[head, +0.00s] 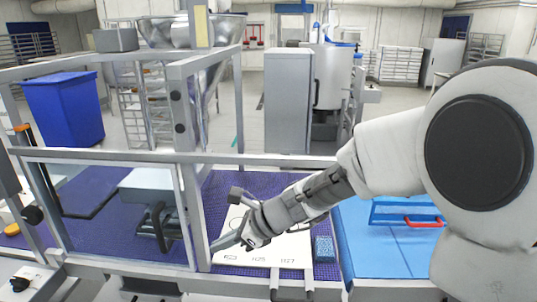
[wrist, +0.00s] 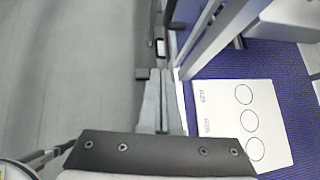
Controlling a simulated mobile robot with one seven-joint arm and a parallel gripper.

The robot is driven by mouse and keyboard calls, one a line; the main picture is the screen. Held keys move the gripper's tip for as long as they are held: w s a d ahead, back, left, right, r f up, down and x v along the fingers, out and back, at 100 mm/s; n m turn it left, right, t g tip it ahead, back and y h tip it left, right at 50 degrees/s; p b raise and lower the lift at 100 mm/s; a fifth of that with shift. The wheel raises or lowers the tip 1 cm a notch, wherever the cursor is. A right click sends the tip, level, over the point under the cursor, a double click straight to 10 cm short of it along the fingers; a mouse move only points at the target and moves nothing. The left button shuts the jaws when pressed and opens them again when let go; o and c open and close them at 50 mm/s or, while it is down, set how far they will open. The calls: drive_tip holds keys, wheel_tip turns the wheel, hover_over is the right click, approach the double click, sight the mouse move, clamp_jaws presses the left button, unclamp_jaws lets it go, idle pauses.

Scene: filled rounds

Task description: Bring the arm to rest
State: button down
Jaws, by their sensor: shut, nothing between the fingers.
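My arm reaches in from the right in the head view, with its elbow bent over the worktable. My gripper (head: 226,242) hangs low over the white board, beside the grey upright of the metal frame. In the wrist view my gripper (wrist: 161,76) has its two fingers together with nothing between them. The white board (head: 262,256) lies on the purple mat, partly hidden by my wrist. In the wrist view the board (wrist: 222,112) shows several printed circles and small labels.
The grey metal frame (head: 190,215) stands close to my gripper. A small blue block (head: 323,250) lies right of the board. A blue rack with a red handle (head: 424,224) stands on the blue surface (head: 385,262). A blue bin (head: 65,108) is at far left.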

drive_tip(key=s+d+r+n+t+h, duration=0.1)
drive_tip(key=s+d+r+n+h, duration=0.1)
drive_tip(key=s+d+n, duration=0.3)
drive_tip(key=s+d+r+n+t+h, duration=0.1)
drive_tip(key=s+d+r+n+h, duration=0.2)
drive_tip(key=d, duration=1.1)
drive_tip(key=s+d+r+n+t+h, duration=0.1)
drive_tip(key=s+d+r+n+h, duration=0.2)
drive_tip(key=s+d+n, duration=0.6)
drive_tip(key=shift+s+d+r+n+t+h, duration=0.2)
drive_tip(key=shift+s+n+t+h, duration=0.1)
drive_tip(key=shift+n+h, duration=0.6)
drive_tip(key=shift+a, duration=0.15)
